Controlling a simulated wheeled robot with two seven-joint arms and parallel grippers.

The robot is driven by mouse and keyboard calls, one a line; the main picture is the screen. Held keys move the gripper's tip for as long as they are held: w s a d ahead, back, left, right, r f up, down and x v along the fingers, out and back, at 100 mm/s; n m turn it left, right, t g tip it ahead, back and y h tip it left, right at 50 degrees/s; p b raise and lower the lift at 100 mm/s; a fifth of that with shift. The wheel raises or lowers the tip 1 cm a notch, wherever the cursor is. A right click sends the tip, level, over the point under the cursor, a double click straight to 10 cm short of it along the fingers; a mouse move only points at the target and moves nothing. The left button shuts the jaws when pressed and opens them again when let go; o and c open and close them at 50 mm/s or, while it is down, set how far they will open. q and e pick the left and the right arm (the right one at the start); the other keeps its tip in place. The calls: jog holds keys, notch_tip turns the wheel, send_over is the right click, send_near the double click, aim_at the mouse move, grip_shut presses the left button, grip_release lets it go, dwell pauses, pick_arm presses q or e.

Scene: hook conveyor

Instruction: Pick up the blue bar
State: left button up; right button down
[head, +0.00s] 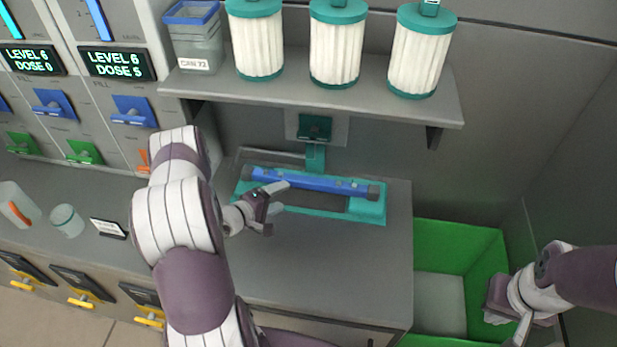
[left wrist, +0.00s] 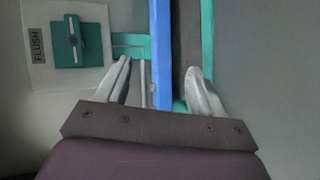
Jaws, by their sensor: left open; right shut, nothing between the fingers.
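The blue bar (head: 315,183) lies along the teal tray (head: 370,211) on the grey counter, with dark grey end pieces. In the left wrist view the blue bar (left wrist: 161,55) runs up the picture, between the two fingers. My left gripper (head: 277,197) is open at the left part of the bar, and the fingers show apart in the left wrist view (left wrist: 165,85). I cannot tell whether either finger touches the bar. My right gripper (head: 505,322) is shut and empty, at the lower right by the green bin.
A green bin (head: 460,234) stands right of the counter. A shelf (head: 310,97) with several white-and-teal canisters (head: 335,45) overhangs the back. A teal flush knob (left wrist: 78,41) is on the wall behind the tray. The counter front (head: 330,265) is clear.

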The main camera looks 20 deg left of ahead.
aim_at(305, 186)
pick_arm(q)
jog(key=b+x, duration=0.1)
jog(key=x, duration=0.1)
jog(key=b+x, duration=0.1)
jog(key=x, duration=0.2)
jog(key=b+x, duration=0.2)
jog(key=shift+w+f, duration=0.1)
jog(key=shift+f, duration=0.25)
jog(key=b+x, duration=0.4)
jog(key=x, duration=0.1)
jog(key=shift+w, duration=0.35)
jog(key=shift+r, duration=0.15)
jog(key=shift+s, duration=0.1)
jog(key=c, duration=0.4)
grip_shut()
